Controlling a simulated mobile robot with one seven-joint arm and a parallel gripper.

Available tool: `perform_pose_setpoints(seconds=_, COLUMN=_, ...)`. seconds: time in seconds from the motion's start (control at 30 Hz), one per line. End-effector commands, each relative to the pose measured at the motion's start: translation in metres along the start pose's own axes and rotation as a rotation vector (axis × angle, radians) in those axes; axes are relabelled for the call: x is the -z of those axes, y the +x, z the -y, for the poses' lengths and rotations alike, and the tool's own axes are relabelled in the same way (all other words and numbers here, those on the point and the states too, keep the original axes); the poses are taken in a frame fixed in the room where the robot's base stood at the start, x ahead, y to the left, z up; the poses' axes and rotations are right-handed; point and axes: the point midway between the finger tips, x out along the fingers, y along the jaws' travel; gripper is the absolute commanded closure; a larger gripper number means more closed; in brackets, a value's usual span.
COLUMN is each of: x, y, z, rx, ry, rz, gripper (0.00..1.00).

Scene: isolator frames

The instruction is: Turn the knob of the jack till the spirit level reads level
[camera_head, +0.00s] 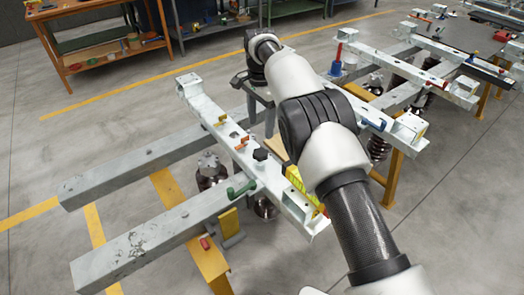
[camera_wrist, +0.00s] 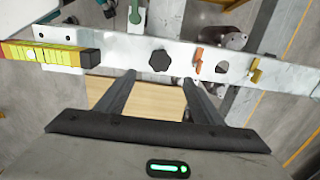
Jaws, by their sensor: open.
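A black lobed knob (camera_head: 260,154) sits on the pale metal beam (camera_head: 215,118); in the wrist view the knob (camera_wrist: 160,61) lies just beyond and between my fingertips in the picture. My gripper (camera_wrist: 159,78) is open and empty; I cannot tell its height above the beam. A yellow spirit level (camera_head: 294,177) lies along the beam, partly hidden by my arm in the head view. In the wrist view the level (camera_wrist: 55,54) is left of the knob; its bubble is too small to read. Which part is the jack is unclear.
An orange clip (camera_wrist: 198,60) and a yellow clip (camera_wrist: 254,71) stand on the beam right of the knob. A green handle (camera_head: 240,190) is nearby. A second similar frame (camera_head: 370,58) stands to the right. Workbenches (camera_head: 110,48) line the back; floor lies open at left.

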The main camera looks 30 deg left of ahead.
Motion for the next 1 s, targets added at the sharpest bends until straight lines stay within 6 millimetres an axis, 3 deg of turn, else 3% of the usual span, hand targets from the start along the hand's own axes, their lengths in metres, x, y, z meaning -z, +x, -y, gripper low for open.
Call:
perform_pose_setpoints(seconds=0.03, x=0.000, y=0.014, z=-0.001, rx=-0.004, ry=0.000, rz=0.001, gripper=0.39)
perform_pose_setpoints(seconds=0.3, x=0.000, y=0.071, z=-0.001, rx=-0.003, ry=0.000, rz=0.000, gripper=0.39)
perform_pose_setpoints(seconds=0.5, x=0.001, y=0.100, z=0.000, rx=-0.001, ry=0.000, rz=0.000, gripper=0.39)
perform_pose_setpoints(seconds=0.7, x=0.001, y=0.111, z=0.000, rx=0.001, ry=0.000, rz=-0.001, gripper=0.39)
perform_pose_setpoints(seconds=0.97, x=0.001, y=0.112, z=0.000, rx=0.001, ry=0.000, rz=-0.001, gripper=0.39)
perform_pose_setpoints(seconds=1.0, x=0.001, y=0.112, z=0.000, rx=0.001, ry=0.000, rz=-0.001, gripper=0.46)
